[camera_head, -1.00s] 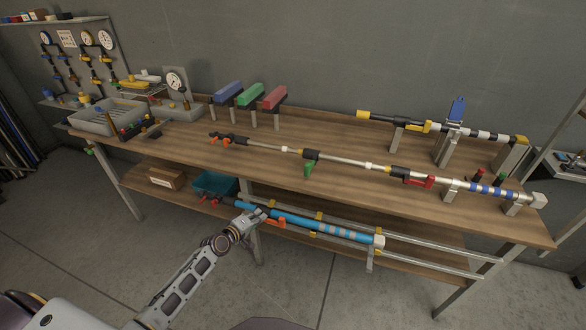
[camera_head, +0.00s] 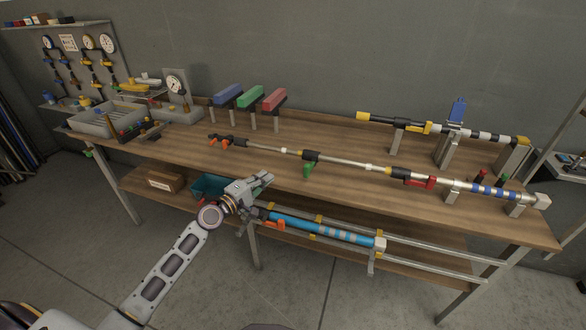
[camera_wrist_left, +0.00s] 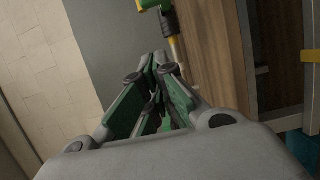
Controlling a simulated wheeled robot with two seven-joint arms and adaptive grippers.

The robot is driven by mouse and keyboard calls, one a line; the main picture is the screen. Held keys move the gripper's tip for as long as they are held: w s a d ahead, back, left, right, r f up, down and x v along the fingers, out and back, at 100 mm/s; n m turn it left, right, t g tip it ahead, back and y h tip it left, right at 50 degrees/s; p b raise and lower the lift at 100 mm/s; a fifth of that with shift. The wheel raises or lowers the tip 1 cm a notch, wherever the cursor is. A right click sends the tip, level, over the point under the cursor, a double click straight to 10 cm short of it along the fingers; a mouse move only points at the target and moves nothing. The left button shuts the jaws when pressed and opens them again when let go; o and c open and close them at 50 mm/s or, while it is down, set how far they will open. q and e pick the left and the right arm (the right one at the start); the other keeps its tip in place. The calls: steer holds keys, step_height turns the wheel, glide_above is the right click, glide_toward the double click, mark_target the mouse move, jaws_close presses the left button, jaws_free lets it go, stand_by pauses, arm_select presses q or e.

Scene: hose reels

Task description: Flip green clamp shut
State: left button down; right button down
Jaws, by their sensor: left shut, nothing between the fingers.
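The green clamp (camera_head: 308,171) hangs down from a yellow-and-black collar (camera_head: 310,155) on the long silver pole (camera_head: 340,162) along the workbench. My left gripper (camera_head: 268,178) is shut and empty at the bench's front edge, to the left of the clamp, apart from it and a little lower in the picture. In the left wrist view the gripper's fingers (camera_wrist_left: 155,68) are together. A green piece (camera_wrist_left: 150,4), probably the clamp, shows at the top edge there, partly cut off. My right gripper is not in view.
The workbench (camera_head: 200,160) has a lower shelf with a blue pole (camera_head: 320,229) and a teal bin (camera_head: 208,186). Blue, green and red blocks (camera_head: 250,95) stand at the back. A red lever (camera_head: 420,182) sits farther right on the silver pole.

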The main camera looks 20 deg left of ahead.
arm_select(q)
steer(key=shift+w+d, duration=0.1)
steer(key=shift+w, duration=0.1)
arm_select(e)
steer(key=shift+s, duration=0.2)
